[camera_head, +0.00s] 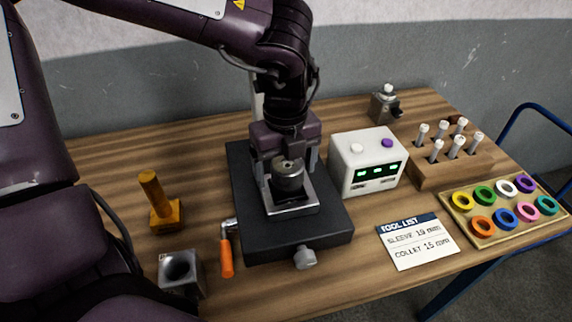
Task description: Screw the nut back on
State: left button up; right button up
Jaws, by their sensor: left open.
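A dark grey, round nut-like part (288,182) with a small hole in its top sits on a bright metal plate (293,208). The plate is on a black base (257,238) on the wooden table. My left gripper (287,166) points down at this part from behind and above. Its fingers are open, one at each side of the part; I cannot tell whether they touch it. Whether the part is threaded on anything is hidden. My right gripper is not in view.
Right of the base are a white box with green displays (367,166), a tool list card (418,242), a wooden rack of white-topped pins (455,166) and a tray of coloured rings (483,232). Left are an orange-handled crank (226,256), a yellow post (159,203) and a grey block (181,278).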

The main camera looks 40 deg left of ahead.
pick_arm(q)
jog(key=shift+w, duration=0.2)
jog(key=shift+r, duration=0.3)
notch_tip(320, 180, up, 7)
jog(key=shift+s+r+b, duration=0.1)
jog(key=shift+b, duration=0.2)
